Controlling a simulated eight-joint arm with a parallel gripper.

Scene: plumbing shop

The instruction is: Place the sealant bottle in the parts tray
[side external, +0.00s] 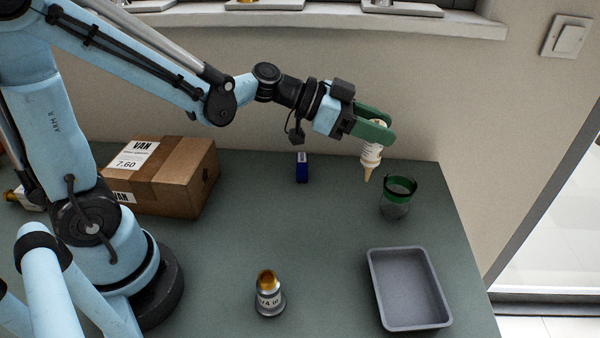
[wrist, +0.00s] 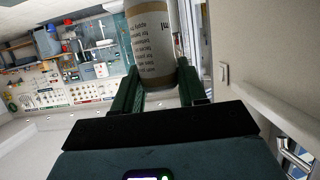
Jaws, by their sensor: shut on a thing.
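The sealant bottle (side external: 371,156) is white with a tan tip that points down in the side view. My gripper (side external: 376,128) has green fingers shut on the bottle and holds it above the back right of the table. In the wrist view the bottle (wrist: 152,45) shows printed text and sits between the two fingers (wrist: 160,92). The parts tray (side external: 408,290) is a grey, shallow rectangular tray at the front right of the table. It looks empty. My gripper is behind it and higher up.
A glass with a green band (side external: 397,198) stands just right of and below the held bottle. A small blue box (side external: 302,168) stands at the back. A metal fitting with a brass top (side external: 269,294) is left of the tray. A cardboard box (side external: 165,176) is at left. The middle is clear.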

